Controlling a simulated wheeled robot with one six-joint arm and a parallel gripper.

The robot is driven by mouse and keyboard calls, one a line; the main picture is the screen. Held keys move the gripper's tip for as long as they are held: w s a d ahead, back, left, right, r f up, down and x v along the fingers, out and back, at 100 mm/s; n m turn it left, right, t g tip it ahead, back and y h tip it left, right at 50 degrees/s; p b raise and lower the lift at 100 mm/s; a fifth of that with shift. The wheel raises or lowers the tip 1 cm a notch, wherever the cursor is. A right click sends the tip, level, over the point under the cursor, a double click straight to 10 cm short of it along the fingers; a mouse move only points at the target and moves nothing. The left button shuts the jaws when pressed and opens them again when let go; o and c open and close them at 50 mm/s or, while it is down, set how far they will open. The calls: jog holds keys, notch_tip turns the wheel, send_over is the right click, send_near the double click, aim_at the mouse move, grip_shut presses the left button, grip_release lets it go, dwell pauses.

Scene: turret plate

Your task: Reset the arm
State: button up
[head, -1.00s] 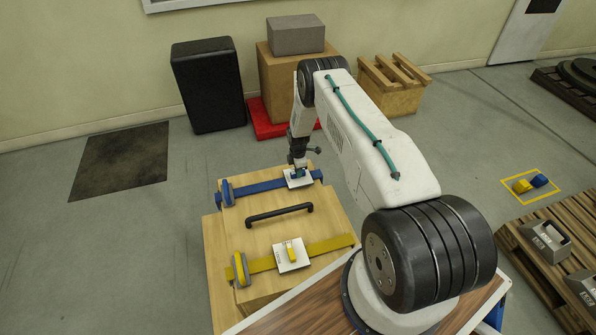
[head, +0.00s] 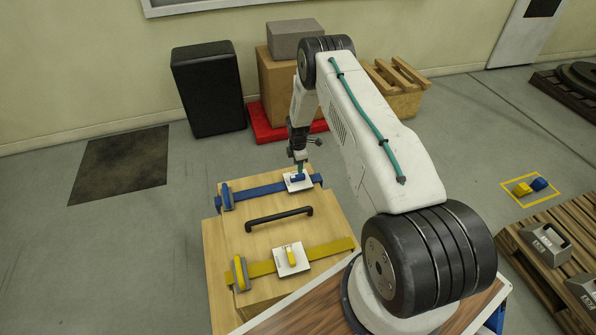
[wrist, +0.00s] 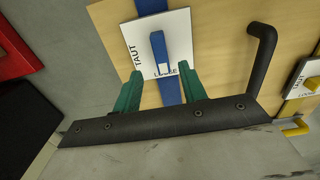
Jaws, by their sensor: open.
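My gripper (head: 299,165) is above the blue lever (head: 297,178) at the far end of the wooden crate, its green fingers pointing down. In the wrist view the gripper (wrist: 160,76) is open and empty, one finger either side of the blue lever (wrist: 157,46). The lever sits on a white plate (wrist: 181,38) marked TAUT and LOOSE, its white-marked end by LOOSE. The blue strap (head: 262,190) runs under this plate. A yellow lever (head: 292,257) on a second white plate (head: 302,263) lies nearer, on the yellow strap (head: 330,246).
A black handle (head: 280,217) arches from the crate lid (head: 240,235) between the straps. A pallet (head: 565,262) with weights is at right. Open floor lies left.

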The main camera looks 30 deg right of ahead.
jog(key=shift+r, duration=0.7)
